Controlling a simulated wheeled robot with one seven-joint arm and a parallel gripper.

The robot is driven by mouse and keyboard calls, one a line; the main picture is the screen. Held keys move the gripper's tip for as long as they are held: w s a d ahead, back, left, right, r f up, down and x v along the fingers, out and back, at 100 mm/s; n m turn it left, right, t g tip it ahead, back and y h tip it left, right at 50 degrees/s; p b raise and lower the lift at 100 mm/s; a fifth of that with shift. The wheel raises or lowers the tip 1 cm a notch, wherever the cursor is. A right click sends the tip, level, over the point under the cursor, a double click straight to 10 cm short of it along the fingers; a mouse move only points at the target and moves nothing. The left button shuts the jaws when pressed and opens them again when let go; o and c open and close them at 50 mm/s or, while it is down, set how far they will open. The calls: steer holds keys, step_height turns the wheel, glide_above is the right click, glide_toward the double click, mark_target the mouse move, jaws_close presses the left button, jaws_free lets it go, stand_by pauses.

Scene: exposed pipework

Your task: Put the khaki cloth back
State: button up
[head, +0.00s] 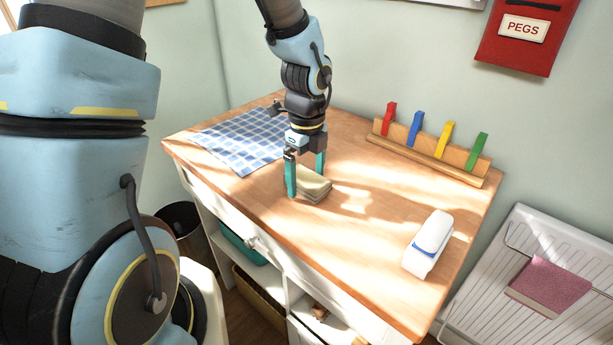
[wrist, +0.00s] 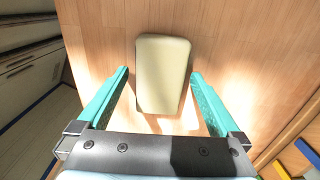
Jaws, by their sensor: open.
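The khaki cloth (head: 313,184) is a folded pad lying on the wooden tabletop near its front edge. In the wrist view the khaki cloth (wrist: 162,73) lies ahead of and partly between the fingers, with a gap on each side. My gripper (head: 305,178) is open, pointing down at the cloth, with teal fingers to either side of it. In the wrist view my gripper (wrist: 160,75) has its fingers apart with nothing held. Whether the fingertips touch the tabletop is hard to tell.
A blue checked cloth (head: 243,139) lies at the back left. A rack with coloured pegs (head: 428,147) stands along the back right. A white and blue object (head: 428,243) sits at the right. A pink cloth (head: 549,287) hangs on a white radiator (head: 520,240). A red PEGS box (head: 526,32) is on the wall.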

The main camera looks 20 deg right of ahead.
mark_target(306, 176)
step_height(306, 176, up, 12)
steer(key=a+f+n, duration=0.2)
steer(key=a+n, duration=1)
steer(key=n, duration=0.2)
steer(key=w+a+f+n+t, duration=0.1)
steer(key=a+n, duration=1.2)
steer(key=n, duration=0.2)
steer(key=shift+a+f+t+b, duration=0.15)
steer(key=shift+f+t+b, duration=0.15)
steer(key=shift+f+b, duration=0.05)
steer(key=shift+w+a, duration=0.1)
steer(key=shift+w, duration=0.05)
